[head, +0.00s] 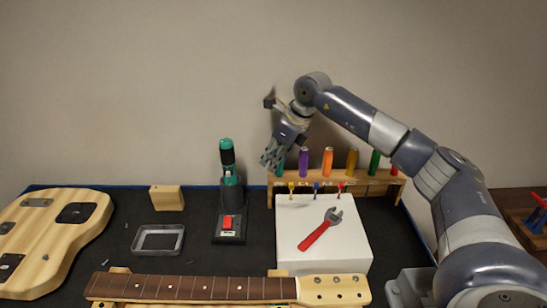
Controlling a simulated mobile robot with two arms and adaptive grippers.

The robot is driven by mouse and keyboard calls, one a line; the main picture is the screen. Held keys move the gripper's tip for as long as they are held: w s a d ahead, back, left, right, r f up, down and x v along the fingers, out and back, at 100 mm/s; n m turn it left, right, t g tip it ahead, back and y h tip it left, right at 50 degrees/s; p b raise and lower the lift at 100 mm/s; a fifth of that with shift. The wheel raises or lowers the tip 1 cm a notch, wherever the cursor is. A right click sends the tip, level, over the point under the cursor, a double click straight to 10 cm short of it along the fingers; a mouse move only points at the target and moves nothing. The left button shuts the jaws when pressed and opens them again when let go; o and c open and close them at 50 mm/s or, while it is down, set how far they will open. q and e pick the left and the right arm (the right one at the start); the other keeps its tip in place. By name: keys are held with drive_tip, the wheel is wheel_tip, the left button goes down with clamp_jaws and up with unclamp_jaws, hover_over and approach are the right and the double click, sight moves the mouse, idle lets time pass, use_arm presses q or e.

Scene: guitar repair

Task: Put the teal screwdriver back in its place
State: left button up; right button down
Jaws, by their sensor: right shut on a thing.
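My right gripper (270,162) comes in from the right, high over the wooden rack (340,179), and points down at its left end. It is shut on the teal screwdriver (279,171). Only a small teal bit of the handle shows under the fingers, at the left end of the rack; the gripper hides the rest. I cannot tell whether the screwdriver is seated in the rack. Purple (304,161), orange (327,161), yellow (351,161), green (374,162) and red handles stand upright in the rack to the right. My left gripper is not in view.
A white box (325,250) with a red-handled wrench (320,230) stands in front of the rack. A teal and black power tool (228,160) stands in a dark dock to the left. A guitar neck (200,288), guitar body (50,240), metal tray (158,239) and wood block (167,197) lie around.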

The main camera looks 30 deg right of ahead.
drive_tip(key=c, duration=1.4)
unclamp_jaws()
drive_tip(key=v, duration=1.2)
